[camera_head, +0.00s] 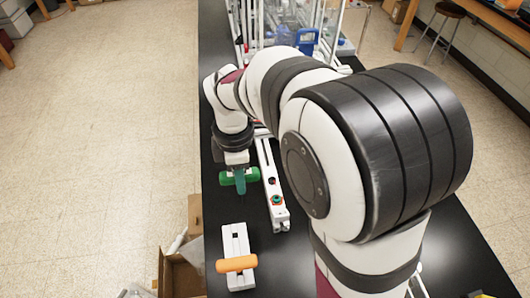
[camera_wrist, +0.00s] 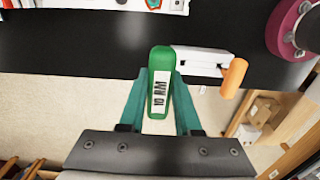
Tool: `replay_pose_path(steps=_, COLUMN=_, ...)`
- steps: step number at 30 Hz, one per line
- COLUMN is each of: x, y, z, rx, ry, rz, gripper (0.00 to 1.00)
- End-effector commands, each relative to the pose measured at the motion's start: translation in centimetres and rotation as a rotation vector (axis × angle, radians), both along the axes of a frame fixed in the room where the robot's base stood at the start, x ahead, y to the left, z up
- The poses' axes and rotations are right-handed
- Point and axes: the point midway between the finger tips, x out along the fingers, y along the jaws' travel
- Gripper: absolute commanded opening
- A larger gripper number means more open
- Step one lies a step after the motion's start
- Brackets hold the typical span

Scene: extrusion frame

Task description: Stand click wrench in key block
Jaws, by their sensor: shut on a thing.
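My gripper (camera_head: 240,186) is shut on a green handle with a white label, which I take to be the click wrench (camera_head: 226,179). In the wrist view the teal fingers (camera_wrist: 161,82) lie on both sides of the green handle (camera_wrist: 160,56). The wrench's shaft is hidden. The white key block (camera_head: 238,281) lies on the black bench below the gripper in the head view, apart from it. It has dark openings on its top. An orange handle (camera_head: 236,264) lies across it. The block (camera_wrist: 195,56) and orange handle (camera_wrist: 233,77) also show in the wrist view.
A pale extrusion rail (camera_head: 267,165) with coloured ring fittings runs just right of the gripper. A clear-walled frame with blue items (camera_head: 306,40) stands at the back. Cardboard boxes (camera_head: 181,274) are beside the bench's left edge. The bench around the block is mostly clear.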

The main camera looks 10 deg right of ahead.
Motion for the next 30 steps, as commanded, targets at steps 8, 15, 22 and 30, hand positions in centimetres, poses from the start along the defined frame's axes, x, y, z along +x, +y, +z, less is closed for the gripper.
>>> replay_pose_path(steps=8, x=-5.7, y=3.3, z=-0.7, rx=0.001, ry=-0.001, rz=0.015, gripper=0.0)
replay_pose_path(steps=15, x=-5.7, y=3.2, z=-0.8, rx=0.001, ry=-0.001, rz=0.013, gripper=0.0)
replay_pose_path(steps=22, x=-5.7, y=3.2, z=-2.5, rx=0.0, ry=0.002, rz=0.013, gripper=0.0)
replay_pose_path(steps=30, x=-5.7, y=3.2, z=-5.0, rx=0.001, ry=0.0, rz=0.014, gripper=0.0)
